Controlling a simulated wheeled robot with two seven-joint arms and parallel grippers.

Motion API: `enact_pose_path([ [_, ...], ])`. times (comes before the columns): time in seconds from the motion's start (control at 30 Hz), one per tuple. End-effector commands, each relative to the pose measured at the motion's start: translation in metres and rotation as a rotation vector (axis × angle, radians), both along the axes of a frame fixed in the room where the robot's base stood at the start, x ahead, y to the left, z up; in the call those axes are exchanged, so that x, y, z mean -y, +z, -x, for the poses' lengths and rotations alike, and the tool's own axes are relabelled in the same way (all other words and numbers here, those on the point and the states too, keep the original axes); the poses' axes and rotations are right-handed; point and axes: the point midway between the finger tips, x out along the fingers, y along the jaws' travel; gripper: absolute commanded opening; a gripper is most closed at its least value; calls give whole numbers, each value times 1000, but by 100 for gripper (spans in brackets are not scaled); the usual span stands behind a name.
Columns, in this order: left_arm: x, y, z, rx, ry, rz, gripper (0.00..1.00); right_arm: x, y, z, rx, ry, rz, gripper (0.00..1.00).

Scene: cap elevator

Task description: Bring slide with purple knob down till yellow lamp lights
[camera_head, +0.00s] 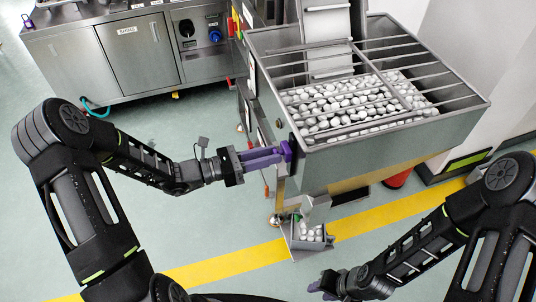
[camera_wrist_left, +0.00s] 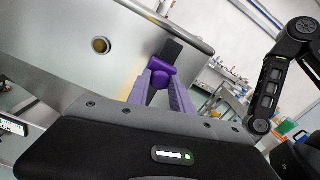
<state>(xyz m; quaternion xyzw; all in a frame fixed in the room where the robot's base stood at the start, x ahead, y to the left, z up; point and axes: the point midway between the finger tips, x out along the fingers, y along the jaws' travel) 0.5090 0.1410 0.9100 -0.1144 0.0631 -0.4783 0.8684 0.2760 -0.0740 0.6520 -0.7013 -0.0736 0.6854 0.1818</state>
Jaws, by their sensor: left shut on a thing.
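The purple knob (camera_head: 287,150) is at the front left corner of the metal hopper. In the left wrist view the knob (camera_wrist_left: 161,68) sits in front of a dark plate (camera_wrist_left: 172,49), which appears to be its slide. My left gripper (camera_head: 275,154), with purple fingers (camera_wrist_left: 160,82), is shut on the knob. A round amber disc with a pale rim (camera_wrist_left: 101,45), possibly the yellow lamp, is on the metal panel; I cannot tell whether it is lit. My right gripper (camera_head: 322,287) is low at the bottom of the head view, away from the machine, its opening unclear.
The hopper (camera_head: 400,135) holds many white caps under bars. A small tray (camera_head: 305,243) with white pieces is below it. A steel cabinet (camera_head: 140,50) stands at the back left. The floor between is clear, with a yellow stripe (camera_head: 225,262).

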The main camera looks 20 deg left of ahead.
Motion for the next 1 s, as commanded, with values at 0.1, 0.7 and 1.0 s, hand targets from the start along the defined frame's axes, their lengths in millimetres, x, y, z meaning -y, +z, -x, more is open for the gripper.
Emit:
enact_pose_path([
  [0.1,0,0,0,0,1,0,0,0,0,0,0,0,0,36],
  [0.7,0,0,0,0,1,0,0,0,0,0,0,0,0,36],
  [1.0,0,-12,0,0,1,0,0,0,-7,-1,3,0,-2,36],
])
